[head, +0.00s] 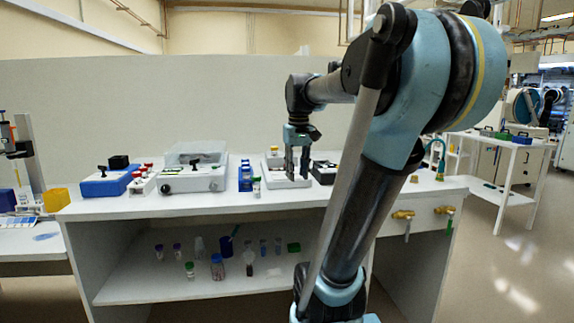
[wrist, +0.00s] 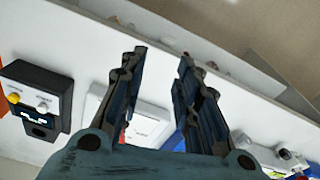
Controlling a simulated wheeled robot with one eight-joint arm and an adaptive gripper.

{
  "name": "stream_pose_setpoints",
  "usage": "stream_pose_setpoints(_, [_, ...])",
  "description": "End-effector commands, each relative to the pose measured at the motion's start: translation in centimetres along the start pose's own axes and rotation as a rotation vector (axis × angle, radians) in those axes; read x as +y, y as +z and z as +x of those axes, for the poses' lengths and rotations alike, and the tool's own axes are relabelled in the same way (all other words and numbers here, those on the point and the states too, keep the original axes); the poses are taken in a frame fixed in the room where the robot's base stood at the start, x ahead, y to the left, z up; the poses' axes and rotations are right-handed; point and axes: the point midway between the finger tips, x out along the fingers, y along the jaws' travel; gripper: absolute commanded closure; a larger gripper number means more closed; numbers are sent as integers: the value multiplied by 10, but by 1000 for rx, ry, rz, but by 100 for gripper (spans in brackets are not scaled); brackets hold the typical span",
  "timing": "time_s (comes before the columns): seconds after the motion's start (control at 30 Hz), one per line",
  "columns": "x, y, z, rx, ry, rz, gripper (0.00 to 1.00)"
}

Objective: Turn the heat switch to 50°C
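My gripper (head: 297,176) hangs fingers-down over the bench, in front of a white device (head: 273,163). In the wrist view my gripper (wrist: 162,57) has its two fingers apart with nothing between them. The white device (wrist: 150,124) shows past the fingers in that view, partly hidden by them. I cannot read the markings or tell which control is the heat switch.
A grey device with a clear lid (head: 194,178), a blue device (head: 106,183) and a blue rack (head: 245,177) stand to the left on the bench (head: 200,205). Brass taps (head: 402,215) project from the bench front at right.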

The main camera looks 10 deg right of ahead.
Motion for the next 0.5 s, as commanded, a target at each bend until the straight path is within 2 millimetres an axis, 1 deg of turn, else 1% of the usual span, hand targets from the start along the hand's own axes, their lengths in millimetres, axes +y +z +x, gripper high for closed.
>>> stream_pose_setpoints(0.03, [4, -16, -14, -6, -1, -11, 70])
stream_pose_setpoints(0.2, [14, -65, -54, -30, -7, -57, 70])
stream_pose_setpoints(0.4, [26, -120, -93, -57, -16, -109, 70])
stream_pose_setpoints(0.5, [32, -147, -109, -69, -20, -134, 70])
